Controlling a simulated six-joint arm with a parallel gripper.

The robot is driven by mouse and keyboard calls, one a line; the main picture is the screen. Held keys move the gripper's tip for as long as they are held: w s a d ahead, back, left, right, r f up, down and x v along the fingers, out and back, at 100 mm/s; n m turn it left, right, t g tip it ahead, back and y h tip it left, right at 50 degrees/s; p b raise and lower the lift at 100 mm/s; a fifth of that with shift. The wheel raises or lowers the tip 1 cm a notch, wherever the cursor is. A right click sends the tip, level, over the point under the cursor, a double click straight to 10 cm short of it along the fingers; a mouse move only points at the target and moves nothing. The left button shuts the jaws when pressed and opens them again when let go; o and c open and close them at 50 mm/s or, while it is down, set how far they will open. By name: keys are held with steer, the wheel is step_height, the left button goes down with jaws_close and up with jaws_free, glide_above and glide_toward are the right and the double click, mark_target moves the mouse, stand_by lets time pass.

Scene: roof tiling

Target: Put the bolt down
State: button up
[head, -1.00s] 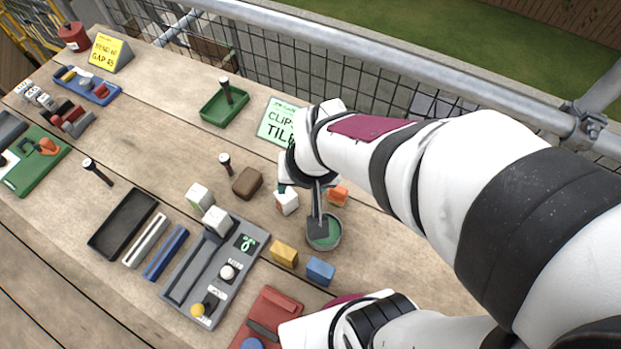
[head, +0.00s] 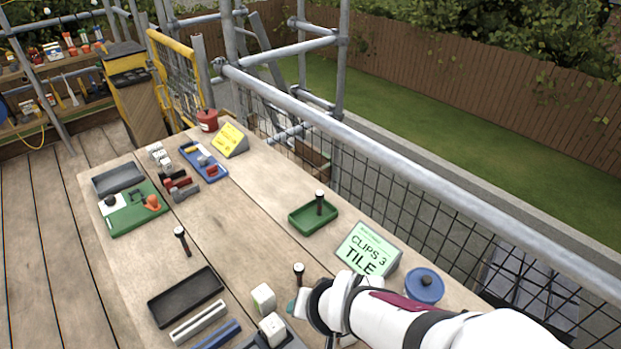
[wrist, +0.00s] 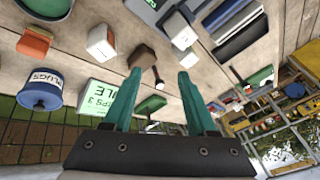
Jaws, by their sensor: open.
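One bolt (head: 298,274) stands just beyond my gripper (head: 293,304), one stands in the green tray (head: 303,224), and one bolt (head: 183,241) stands farther left on the bare wood. In the wrist view my gripper (wrist: 158,72) has its two teal fingers wide apart with nothing held. A bolt (wrist: 157,78) beside the brown block (wrist: 143,57) appears in the gap between them, beyond the tips. The arm hides part of the table near the gripper in the head view.
A green "CLIPS 3 TILE" sign (head: 367,250) and a blue lidded pot (head: 425,286) stand close to my arm. A black tray (head: 186,296) and a white block (head: 263,298) lie to the left. Bare wood is free around the far-left bolt.

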mark_target(300, 275)
steer(key=w+a+f+t, duration=0.1)
steer(key=w+f, duration=0.2)
steer(key=w, duration=0.1)
steer(key=w+a+f+n+t+h, duration=0.1)
steer(key=w+f+t, duration=0.1)
steer(key=w+f, duration=0.2)
steer(key=w+a+f+n+t+h, duration=0.1)
steer(key=w+f, duration=0.3)
steer(key=w, duration=0.1)
steer(key=shift+w+f, duration=0.25)
steer(key=shift+w, duration=0.1)
steer(key=x, duration=0.6)
steer(key=shift+w, duration=0.15)
steer(key=shift+r, duration=0.1)
jaws_close()
